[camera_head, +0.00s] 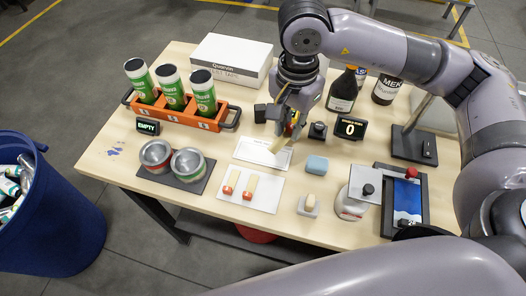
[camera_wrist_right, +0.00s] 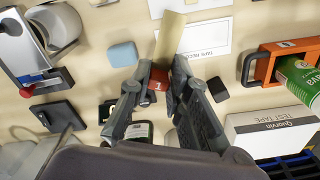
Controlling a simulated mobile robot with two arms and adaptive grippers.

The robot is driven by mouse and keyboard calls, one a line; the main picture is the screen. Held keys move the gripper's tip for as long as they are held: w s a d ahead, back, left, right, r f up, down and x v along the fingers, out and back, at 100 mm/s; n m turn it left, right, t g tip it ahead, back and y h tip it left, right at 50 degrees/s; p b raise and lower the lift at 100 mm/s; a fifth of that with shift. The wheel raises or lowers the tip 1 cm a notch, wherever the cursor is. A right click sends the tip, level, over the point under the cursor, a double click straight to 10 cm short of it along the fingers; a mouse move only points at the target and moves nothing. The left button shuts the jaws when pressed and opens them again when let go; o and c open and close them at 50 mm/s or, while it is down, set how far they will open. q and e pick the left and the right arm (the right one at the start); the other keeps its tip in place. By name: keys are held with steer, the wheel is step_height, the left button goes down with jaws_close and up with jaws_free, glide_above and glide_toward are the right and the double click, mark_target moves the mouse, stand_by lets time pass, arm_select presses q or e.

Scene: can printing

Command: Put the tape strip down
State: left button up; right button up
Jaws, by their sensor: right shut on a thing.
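My right gripper (camera_head: 288,122) is shut on a pale yellow tape strip (camera_head: 281,142) with a red end. In the wrist view the gripper (camera_wrist_right: 160,85) pinches the red end, and the strip (camera_wrist_right: 171,38) sticks out past the fingertips over the white printed card (camera_wrist_right: 210,36). In the head view this card (camera_head: 250,154) lies on the table below the gripper. I cannot tell whether the strip touches it. Two more red-ended strips (camera_head: 249,186) lie on a white card (camera_head: 267,202) nearer the front. My left gripper is not in view.
An orange rack (camera_head: 180,115) with green cans stands at left, near two open tins (camera_head: 188,164) on a dark mat. A blue block (camera_head: 317,165), a small black device (camera_head: 317,130), a dark bottle (camera_head: 342,92) and a white box (camera_head: 231,60) surround the gripper.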

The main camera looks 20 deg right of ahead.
steer(key=w+r+m, duration=0.1)
steer(key=w+m, duration=0.1)
steer(key=m, duration=0.3)
step_height(320, 180, up, 4)
steer(key=m+b, duration=0.1)
steer(key=m, duration=1.6)
glide_above(267, 159)
step_height(267, 159, down, 14)
steer(key=p, duration=0.3)
steer(key=shift+f, duration=0.1)
step_height(267, 159, down, 5)
steer(key=shift+r+p, duration=0.1)
steer(key=shift+p, duration=0.5)
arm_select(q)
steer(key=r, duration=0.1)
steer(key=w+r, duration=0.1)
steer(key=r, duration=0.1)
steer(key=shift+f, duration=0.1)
arm_select(e)
steer(key=shift+f, duration=0.2)
